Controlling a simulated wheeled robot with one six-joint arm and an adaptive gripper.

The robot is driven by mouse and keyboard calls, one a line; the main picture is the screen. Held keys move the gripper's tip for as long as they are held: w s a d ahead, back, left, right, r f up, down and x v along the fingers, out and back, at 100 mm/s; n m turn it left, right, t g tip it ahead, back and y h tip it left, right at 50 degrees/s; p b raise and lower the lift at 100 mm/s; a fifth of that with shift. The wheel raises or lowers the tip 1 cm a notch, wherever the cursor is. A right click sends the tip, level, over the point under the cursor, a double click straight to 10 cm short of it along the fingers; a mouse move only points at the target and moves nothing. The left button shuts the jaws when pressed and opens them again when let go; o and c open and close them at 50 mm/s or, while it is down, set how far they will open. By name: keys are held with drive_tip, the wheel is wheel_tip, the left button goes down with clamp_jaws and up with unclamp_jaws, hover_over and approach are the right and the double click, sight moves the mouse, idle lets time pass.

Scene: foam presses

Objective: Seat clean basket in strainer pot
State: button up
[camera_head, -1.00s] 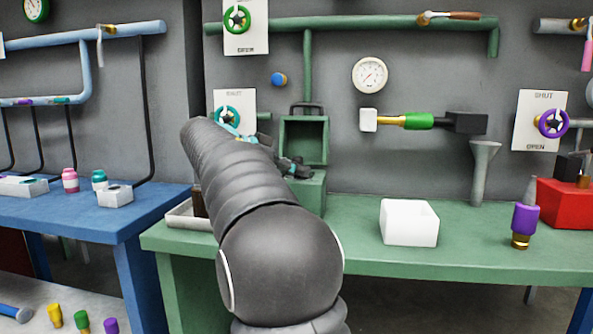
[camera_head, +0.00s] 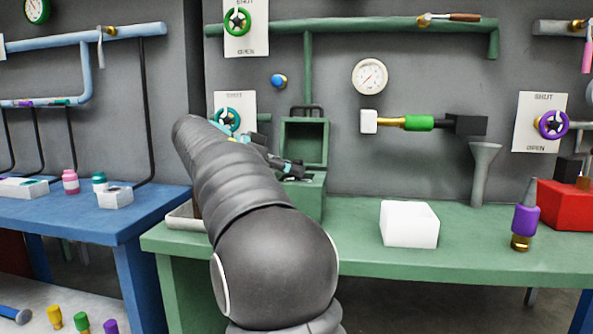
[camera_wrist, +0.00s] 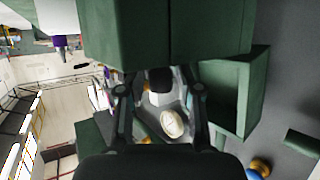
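The strainer pot appears to be the green box (camera_head: 310,193) at the back of the green bench, with its upper part (camera_head: 304,140) standing open. A green body (camera_wrist: 165,30) fills the top of the wrist view and an open green box shape (camera_wrist: 232,92) lies at its right. My gripper (camera_head: 288,168) is in front of the pot's opening, partly hidden by my arm. In the wrist view my gripper's (camera_wrist: 160,92) fingers stand apart, with background showing between them. I cannot make out the clean basket in either view.
A pale tray (camera_head: 186,217) stands left of the pot, partly behind my arm. A gauge (camera_head: 369,77) and a green-handled pipe (camera_head: 419,123) are on the wall. Bench space around the white box is clear.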

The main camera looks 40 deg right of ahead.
drive_tip(key=v, duration=1)
drive_tip(key=shift+w+a, duration=0.1)
drive_tip(key=s+a+f+n+t+y, duration=0.3)
drive_tip(key=s+a+f+n, duration=0.3)
drive_tip(key=f, duration=0.4)
drive_tip(key=s+a+f+n+t+y, duration=0.2)
drive_tip(key=s+a+f+n+y, duration=0.3)
drive_tip(key=s+f, duration=0.5)
drive_tip(key=s+a+f+n+t+y, duration=0.3)
drive_tip(key=s+a+f+n+y, duration=0.2)
drive_tip(key=s+a+f+n, duration=0.3)
wheel_tip(320, 180, down, 3)
drive_tip(key=shift+s+a+n+t, duration=0.3)
drive_tip(key=shift+a+n, duration=0.3)
drive_tip(key=shift+n, duration=0.2)
